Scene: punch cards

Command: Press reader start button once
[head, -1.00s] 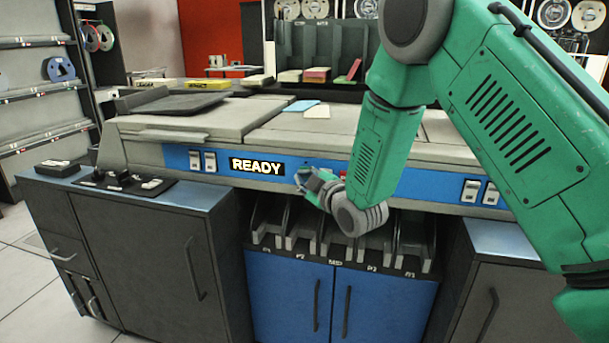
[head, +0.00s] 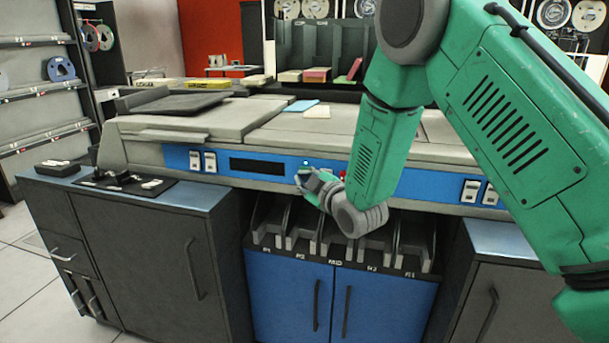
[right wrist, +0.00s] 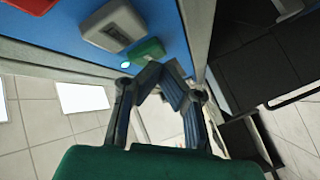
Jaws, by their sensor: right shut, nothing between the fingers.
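The card reader (head: 235,120) has a blue front panel with a dark, blank display (head: 257,166). My right gripper (head: 303,178) is shut and empty, with its fingertips at the panel right of the display. In the right wrist view the fingertips (right wrist: 160,76) are at the lower edge of a green button (right wrist: 148,50) and appear to touch it. A small lit lamp (right wrist: 125,64) is beside this button, and it also shows above the gripper in the head view (head: 305,162). The green button is hidden or too small to tell in the head view. My left gripper is out of view.
White rocker switches (head: 203,160) are left of the display, with more at the panel's right end (head: 480,192). Card pockets (head: 335,240) are below the gripper.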

